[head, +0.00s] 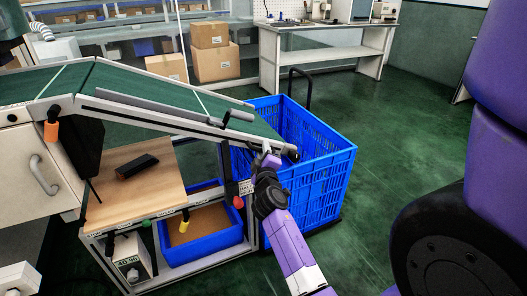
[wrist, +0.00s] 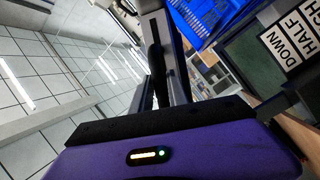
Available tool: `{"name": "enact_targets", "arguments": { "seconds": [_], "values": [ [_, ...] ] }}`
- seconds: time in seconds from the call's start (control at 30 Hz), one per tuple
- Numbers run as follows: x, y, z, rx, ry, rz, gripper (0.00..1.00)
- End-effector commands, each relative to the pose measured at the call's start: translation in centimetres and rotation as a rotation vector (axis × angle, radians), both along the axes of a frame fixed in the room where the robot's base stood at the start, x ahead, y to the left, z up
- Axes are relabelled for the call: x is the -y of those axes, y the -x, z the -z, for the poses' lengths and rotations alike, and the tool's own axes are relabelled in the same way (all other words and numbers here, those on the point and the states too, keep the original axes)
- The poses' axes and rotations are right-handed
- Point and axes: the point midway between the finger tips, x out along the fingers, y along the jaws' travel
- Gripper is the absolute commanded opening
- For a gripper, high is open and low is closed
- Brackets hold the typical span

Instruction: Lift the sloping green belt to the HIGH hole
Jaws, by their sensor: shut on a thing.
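The sloping green belt (head: 160,87) runs down from the left towards the right, in a grey metal frame. Its low end lies over the rim of a blue crate. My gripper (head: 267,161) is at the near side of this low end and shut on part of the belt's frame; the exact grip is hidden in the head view. In the wrist view my gripper's fingers (wrist: 162,62) close around a narrow dark part. A label plate with DOWN, HALF and HIGH (wrist: 290,42) shows at the right; the holes themselves cannot be made out.
The blue crate (head: 325,185) stands on the floor under the belt's low end. A red knob (head: 238,203) is on the upright below the belt. A wooden shelf (head: 140,190) holds a black brush (head: 137,166). A blue bin (head: 205,245) sits lower. Green floor is clear at right.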

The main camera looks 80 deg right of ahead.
Motion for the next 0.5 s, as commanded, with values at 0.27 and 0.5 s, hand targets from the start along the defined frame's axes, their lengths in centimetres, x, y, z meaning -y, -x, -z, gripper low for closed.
{"name": "enact_targets", "arguments": {
  "seconds": [0.27, 0.5],
  "values": [
    [0.4, 0.5, -1.7, -0.018, 0.014, 0.001, 0.0],
    [1.4, 1.6, -5.6, -0.072, 0.064, 0.0, 0.0]
  ]
}}
